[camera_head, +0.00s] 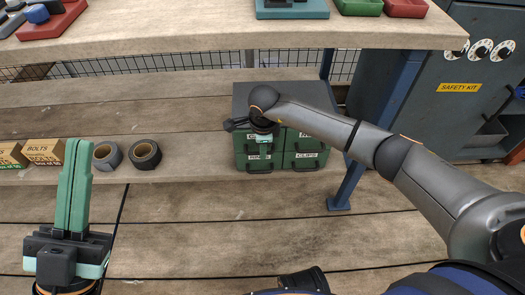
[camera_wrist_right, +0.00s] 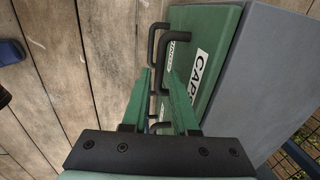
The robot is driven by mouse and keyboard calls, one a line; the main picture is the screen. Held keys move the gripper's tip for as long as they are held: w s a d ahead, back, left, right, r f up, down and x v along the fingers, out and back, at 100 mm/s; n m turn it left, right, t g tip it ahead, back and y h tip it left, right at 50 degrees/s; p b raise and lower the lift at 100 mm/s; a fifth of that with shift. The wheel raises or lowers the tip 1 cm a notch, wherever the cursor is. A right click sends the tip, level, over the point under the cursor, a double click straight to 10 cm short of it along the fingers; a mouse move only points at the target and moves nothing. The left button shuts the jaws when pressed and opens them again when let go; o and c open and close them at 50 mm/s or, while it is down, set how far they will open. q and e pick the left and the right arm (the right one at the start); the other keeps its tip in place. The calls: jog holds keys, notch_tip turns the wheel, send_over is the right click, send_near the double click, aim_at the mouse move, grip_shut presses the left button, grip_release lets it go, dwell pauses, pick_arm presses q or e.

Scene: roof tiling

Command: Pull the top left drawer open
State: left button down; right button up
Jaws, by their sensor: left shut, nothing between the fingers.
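A grey cabinet (camera_head: 290,95) with green drawers stands on the lower shelf, its top left drawer mostly hidden behind my right gripper (camera_head: 262,132) in the head view. The right wrist view shows a green drawer front (camera_wrist_right: 215,62) labelled CAPS with a black handle (camera_wrist_right: 154,45). My right gripper (camera_wrist_right: 158,78) is open there, its green fingers on either side of the handle area. I cannot tell whether they touch it. My left gripper (camera_head: 76,145) is shut and empty, pointing up at the left, far from the cabinet.
Two tape rolls (camera_head: 145,155) and BOLTS boxes (camera_head: 43,151) sit on the lower shelf at left. The upper bench board (camera_head: 200,40) runs above. A blue table leg (camera_head: 378,130) stands right of the cabinet, close to my right arm. A SAFETY KIT locker (camera_head: 460,88) stands behind.

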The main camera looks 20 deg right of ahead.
jog(key=shift+f, duration=0.15)
grip_shut()
dwell(1.4)
